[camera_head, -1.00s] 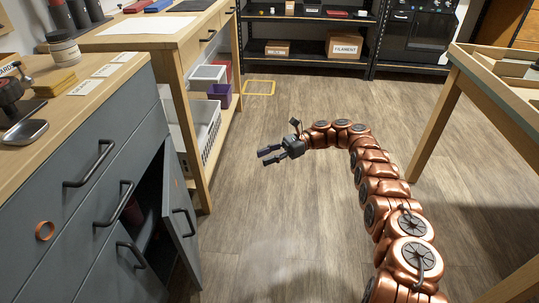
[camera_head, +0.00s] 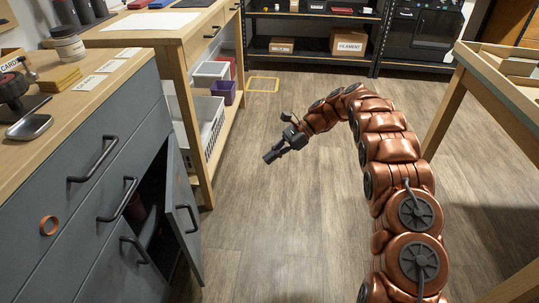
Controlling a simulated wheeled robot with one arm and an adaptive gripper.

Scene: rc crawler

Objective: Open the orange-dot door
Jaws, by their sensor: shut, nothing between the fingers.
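The grey cabinet door (camera_head: 182,232) at the right end of the grey cabinet stands partly open, with a dark gap on its left. A small orange mark shows faintly near its top, and a dark bar handle (camera_head: 186,219) is on its face. Inside the gap, a dark reddish item (camera_head: 137,206) is partly visible. My gripper (camera_head: 270,157) is shut and empty. It is over the open floor, to the right of the door and apart from it, with its fingers pointing left and downward.
A wooden table leg (camera_head: 435,120) is at right. Floor between is clear.

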